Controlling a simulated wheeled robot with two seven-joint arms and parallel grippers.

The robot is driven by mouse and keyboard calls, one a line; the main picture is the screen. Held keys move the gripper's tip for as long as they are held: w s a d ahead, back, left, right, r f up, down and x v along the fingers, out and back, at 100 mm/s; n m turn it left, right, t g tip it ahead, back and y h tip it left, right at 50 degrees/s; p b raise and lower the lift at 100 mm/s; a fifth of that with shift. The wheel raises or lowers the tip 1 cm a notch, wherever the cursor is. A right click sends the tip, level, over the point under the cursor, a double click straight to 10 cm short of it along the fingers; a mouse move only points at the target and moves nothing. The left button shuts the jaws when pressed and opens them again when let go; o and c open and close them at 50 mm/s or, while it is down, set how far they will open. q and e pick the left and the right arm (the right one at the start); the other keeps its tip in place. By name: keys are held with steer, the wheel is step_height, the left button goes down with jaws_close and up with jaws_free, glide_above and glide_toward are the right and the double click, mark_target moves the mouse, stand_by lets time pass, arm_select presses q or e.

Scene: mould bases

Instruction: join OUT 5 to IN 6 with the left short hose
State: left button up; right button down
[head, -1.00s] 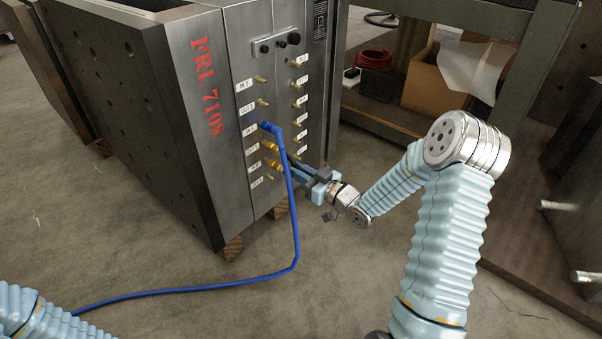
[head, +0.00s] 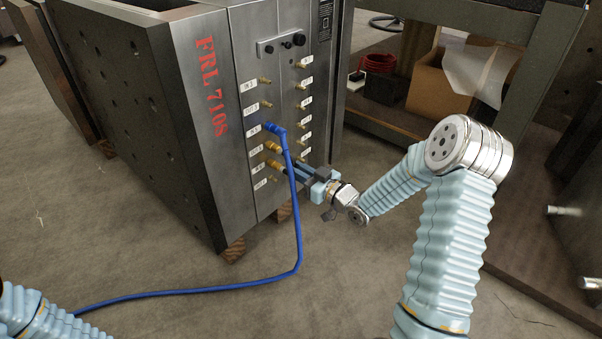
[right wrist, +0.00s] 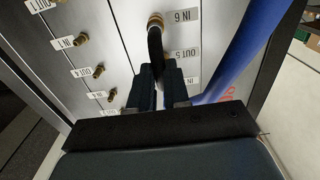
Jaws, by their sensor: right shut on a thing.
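A dark short hose (right wrist: 155,50) shows in the right wrist view. Its upper end has a brass collar (right wrist: 155,19) seated at the port labelled IN 6 (right wrist: 182,15). The hose runs down between the fingers of my right gripper (right wrist: 163,85), which is shut on it. The OUT 5 label (right wrist: 182,53) is just right of the hose; its port is mostly hidden by the hose and fingers. In the head view my right gripper (head: 287,169) is close to the panel face at the lower brass couplings (head: 273,163). My left gripper is out of view.
A blue hose (head: 297,225) is plugged into the panel above the brass couplings and hangs close beside my right gripper, then runs left along the floor. Several small brass ports (head: 304,90) line the steel mould base (head: 190,110). A shelf with a cardboard box (head: 437,88) stands behind.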

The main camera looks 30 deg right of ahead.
steer(key=shift+r, duration=0.1)
steer(key=c, duration=0.6)
jaws_free()
steer(key=shift+v, duration=3.45)
